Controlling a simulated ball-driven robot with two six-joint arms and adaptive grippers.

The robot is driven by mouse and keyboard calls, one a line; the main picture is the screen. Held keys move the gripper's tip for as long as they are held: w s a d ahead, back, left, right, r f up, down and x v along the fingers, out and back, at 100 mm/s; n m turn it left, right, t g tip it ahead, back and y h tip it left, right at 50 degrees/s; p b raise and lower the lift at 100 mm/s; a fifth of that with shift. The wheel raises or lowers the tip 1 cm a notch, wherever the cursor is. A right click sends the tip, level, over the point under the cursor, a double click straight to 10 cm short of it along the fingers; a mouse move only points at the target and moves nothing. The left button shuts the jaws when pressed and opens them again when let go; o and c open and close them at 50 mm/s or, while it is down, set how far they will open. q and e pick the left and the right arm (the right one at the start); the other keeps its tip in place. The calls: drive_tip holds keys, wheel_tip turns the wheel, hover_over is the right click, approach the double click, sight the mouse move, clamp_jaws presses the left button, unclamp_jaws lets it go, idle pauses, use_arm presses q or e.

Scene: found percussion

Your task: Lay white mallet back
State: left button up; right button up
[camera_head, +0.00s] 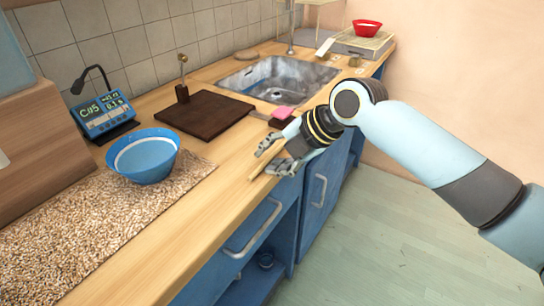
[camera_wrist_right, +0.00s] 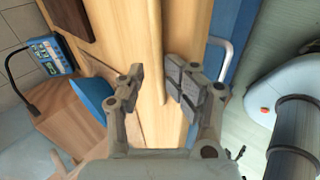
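My right gripper (camera_head: 274,157) is at the front edge of the wooden counter, with its fingers spread. In the right wrist view my right gripper (camera_wrist_right: 158,84) is open, with a clear gap between its finger pads. A thin light-wood stick (camera_head: 257,170) lies between the fingers, by the counter edge. In the right wrist view the stick (camera_wrist_right: 156,50) runs through the gap, apart from both pads. It may be the white mallet's handle; no white head shows. I cannot tell whether the stick touches the counter. My left gripper is not in view.
A dark board (camera_head: 206,114), a blue device with display (camera_head: 103,113), a pink sponge (camera_head: 283,113) and a sink (camera_head: 280,78) are further back.

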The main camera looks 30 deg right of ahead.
drive_tip(key=v, duration=1.2)
idle(0.5)
